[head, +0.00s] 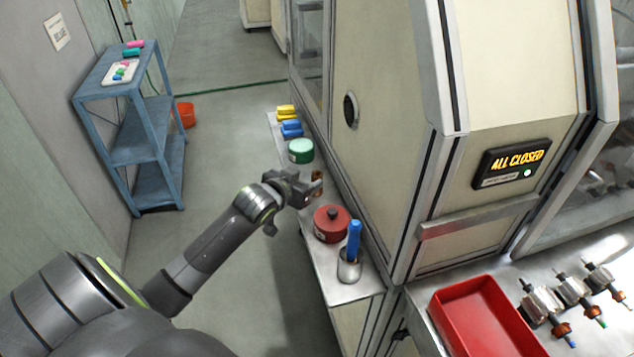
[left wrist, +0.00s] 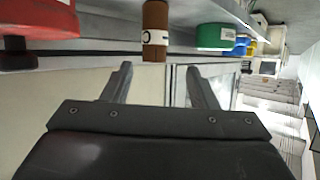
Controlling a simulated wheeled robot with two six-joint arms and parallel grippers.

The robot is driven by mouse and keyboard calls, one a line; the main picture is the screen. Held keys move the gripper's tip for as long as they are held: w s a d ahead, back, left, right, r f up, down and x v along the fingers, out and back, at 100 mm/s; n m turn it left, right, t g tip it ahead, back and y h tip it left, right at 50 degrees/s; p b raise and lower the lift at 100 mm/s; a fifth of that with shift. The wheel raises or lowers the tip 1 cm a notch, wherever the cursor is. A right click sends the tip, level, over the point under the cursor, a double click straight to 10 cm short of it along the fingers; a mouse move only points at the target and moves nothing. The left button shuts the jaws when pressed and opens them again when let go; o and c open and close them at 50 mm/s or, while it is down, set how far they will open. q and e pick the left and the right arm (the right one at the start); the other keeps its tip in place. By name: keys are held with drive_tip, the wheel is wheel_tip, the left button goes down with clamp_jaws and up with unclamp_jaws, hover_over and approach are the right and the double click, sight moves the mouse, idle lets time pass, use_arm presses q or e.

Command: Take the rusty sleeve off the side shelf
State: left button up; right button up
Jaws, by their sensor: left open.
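The rusty sleeve (head: 317,182) is a small brown upright cylinder on the metal side shelf (head: 325,262), between a green round tin and a red round tin. My left gripper partly hides it in the head view. In the left wrist view the sleeve (left wrist: 155,28) shows as a brown cylinder with a white band carrying a dark mark. My left gripper (head: 306,190) is open and empty, its jaws pointing at the sleeve. In the left wrist view the two fingers (left wrist: 160,76) are spread, with the sleeve ahead of them, outside the jaws. My right gripper is not in view.
The red tin (head: 331,223) and a metal cup (head: 349,268) with blue handles stand nearer; the green tin (head: 300,151) and blue (head: 291,129) and yellow pieces (head: 287,111) stand farther. The cream machine (head: 390,120) rises beside the shelf. A red tray (head: 485,318) lies front right.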

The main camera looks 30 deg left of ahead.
sight(316, 175)
use_arm(q)
drive_tip(key=shift+w+d+f+p, duration=0.15)
drive_tip(key=shift+w+p, duration=0.2)
drive_tip(key=shift+w, duration=0.35)
drive_tip(key=x, duration=0.1)
drive_tip(key=p+x, duration=0.1)
drive_tip(key=x, duration=0.1)
drive_tip(key=shift+d, duration=0.2)
drive_tip(key=shift+w+f, duration=0.3)
drive_tip(key=shift+w, duration=0.2)
